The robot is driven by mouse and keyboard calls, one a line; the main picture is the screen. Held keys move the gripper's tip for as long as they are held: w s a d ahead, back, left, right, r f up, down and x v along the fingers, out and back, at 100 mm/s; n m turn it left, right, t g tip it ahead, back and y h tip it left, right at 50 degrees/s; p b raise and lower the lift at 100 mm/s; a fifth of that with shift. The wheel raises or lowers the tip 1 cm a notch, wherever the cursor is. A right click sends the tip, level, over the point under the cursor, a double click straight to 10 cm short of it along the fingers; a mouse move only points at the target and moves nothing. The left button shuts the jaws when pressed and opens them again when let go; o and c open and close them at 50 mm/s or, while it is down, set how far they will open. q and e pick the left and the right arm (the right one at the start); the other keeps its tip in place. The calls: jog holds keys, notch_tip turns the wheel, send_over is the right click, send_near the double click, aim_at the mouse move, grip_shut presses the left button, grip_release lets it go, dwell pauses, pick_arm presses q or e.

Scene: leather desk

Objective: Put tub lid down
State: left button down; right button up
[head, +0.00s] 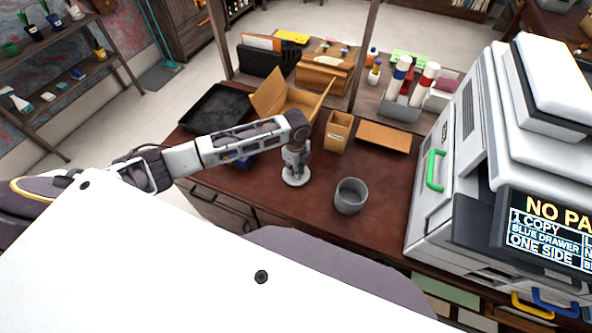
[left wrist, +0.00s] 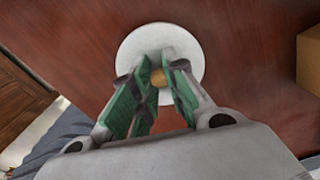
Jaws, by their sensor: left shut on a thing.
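The tub lid (head: 297,182) is a pale round disc near the desk's front, left of the tub. I cannot tell whether the lid touches the desk. The grey tub (head: 351,198) stands upright and open on the desk, apart from the lid. My right gripper is out of view.
The brown desk (head: 310,213) has bare room around the lid and tub. A small cardboard box (head: 338,133) and an open carton (head: 283,105) stand behind. A black tray (head: 210,108) is at the back left. A large copier (head: 448,165) stands at the right.

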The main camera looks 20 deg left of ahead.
pick_arm(q)
jog(key=shift+f, duration=0.6)
jog(key=shift+f, duration=0.15)
jog(key=c, duration=1.4)
grip_release()
notch_tip(320, 180, up, 12)
jog(key=shift+r+b, duration=0.15)
jog(key=shift+b, duration=0.25)
jog(key=shift+s, duration=0.1)
